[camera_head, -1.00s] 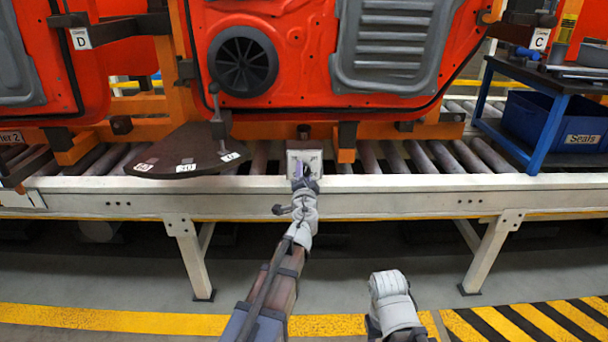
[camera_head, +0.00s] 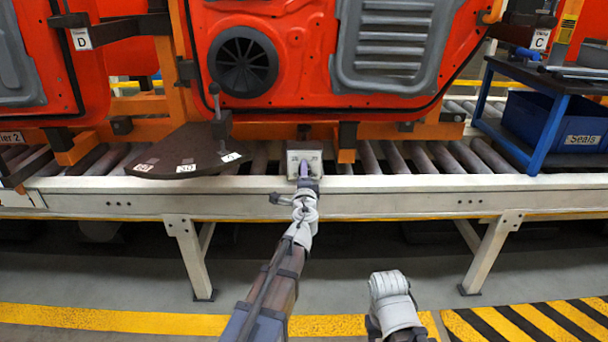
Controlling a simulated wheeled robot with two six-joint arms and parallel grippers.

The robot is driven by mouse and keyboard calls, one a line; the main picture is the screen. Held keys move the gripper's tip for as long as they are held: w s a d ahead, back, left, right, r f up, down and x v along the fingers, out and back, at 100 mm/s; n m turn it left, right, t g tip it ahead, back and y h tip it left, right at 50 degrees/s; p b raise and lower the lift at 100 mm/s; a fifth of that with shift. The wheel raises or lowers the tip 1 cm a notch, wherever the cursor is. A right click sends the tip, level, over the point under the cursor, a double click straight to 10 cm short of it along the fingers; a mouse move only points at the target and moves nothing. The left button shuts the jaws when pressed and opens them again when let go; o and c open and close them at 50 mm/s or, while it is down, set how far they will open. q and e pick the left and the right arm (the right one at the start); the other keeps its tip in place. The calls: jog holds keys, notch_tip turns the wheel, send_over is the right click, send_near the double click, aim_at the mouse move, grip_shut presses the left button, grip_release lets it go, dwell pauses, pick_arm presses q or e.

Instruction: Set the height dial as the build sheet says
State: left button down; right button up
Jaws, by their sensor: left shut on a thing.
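A small pale box with a marked face (camera_head: 304,157), which looks like the height dial, sits at the conveyor's near edge below the red door panel. Faint marks show on its face, too small to read. My left gripper (camera_head: 304,178) reaches up to it and is shut on its lavender pointer or knob, which stands about upright in the picture. The fingers hide part of the knob. A dark fan-shaped plate (camera_head: 160,158) with white labels and an upright lever (camera_head: 217,105) stands to the left. No build sheet is readable. Only a pale part of my right arm shows, low right of centre.
The red door panel (camera_head: 290,60) hangs in an orange frame above the roller conveyor (camera_head: 420,158). A blue bin labelled Seals (camera_head: 565,122) sits on a blue cart at the right. The floor before the conveyor is clear, with yellow striping.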

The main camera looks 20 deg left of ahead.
dwell(0.3)
pick_arm(q)
jog(key=shift+c, duration=1.5)
grip_release()
jog(key=v, duration=0.7)
jog(key=shift+s, duration=0.4)
jog(key=shift+d, duration=0.15)
